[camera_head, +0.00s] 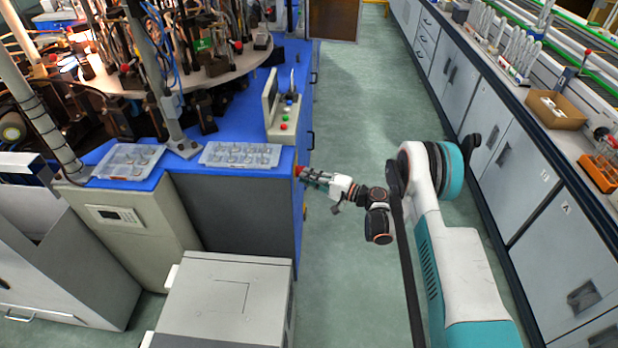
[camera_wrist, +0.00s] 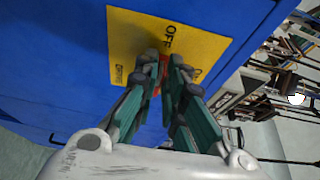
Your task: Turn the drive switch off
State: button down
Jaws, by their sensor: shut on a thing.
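The drive switch is a small red part (camera_wrist: 164,68) in the middle of a yellow label plate (camera_wrist: 128,38) on a blue cabinet face in the wrist view. The plate reads "OFF" at its top in the picture, and smaller print at its left looks like "DRIVE". My gripper (camera_wrist: 166,62) is shut on the switch, and its grey fingertips hide most of it. The switch's exact angle cannot be told. In the head view my gripper (camera_head: 306,174) reaches left to the right side of the blue machine, touching a red spot there.
The blue machine base (camera_head: 235,120) carries a round table with fixtures, clear trays and a small button panel (camera_head: 284,120). A grey cabinet (camera_head: 225,300) stands in front. The green aisle floor (camera_head: 360,90) is free. White cupboards (camera_head: 505,150) line the right.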

jog(key=c, duration=1.7)
grip_release()
jog(key=v, duration=1.2)
